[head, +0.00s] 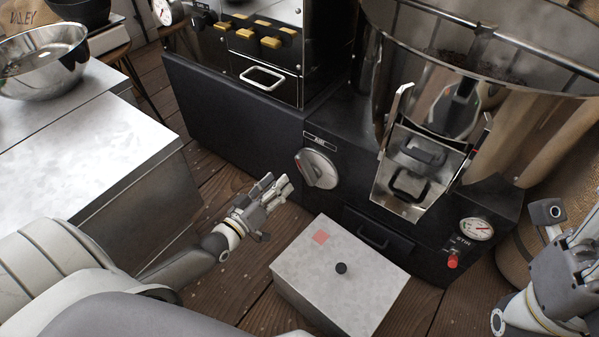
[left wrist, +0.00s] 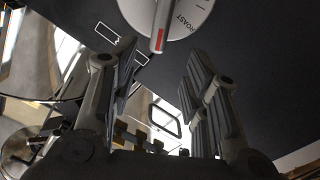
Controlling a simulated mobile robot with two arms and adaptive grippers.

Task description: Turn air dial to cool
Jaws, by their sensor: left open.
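The air dial (head: 316,169) is a round silver knob with a raised handle, on the front of the black roaster below a small label plate (head: 319,140). In the left wrist view the dial (left wrist: 185,14) shows at the top, upside down, with the word ROAST and a red mark on its handle. The handle points toward the gap between my fingers. My left gripper (head: 276,187) is open and empty, to the left of the dial and apart from it. My right gripper (head: 577,240) is at the right edge, partly cut off; its fingers are unclear.
A grey metal box (head: 340,272) with a red patch and black knob stands on the floor below the dial. A steel chute (head: 411,176) and a gauge (head: 476,229) are right of it. A metal counter (head: 85,140) with a bowl (head: 42,62) is at left.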

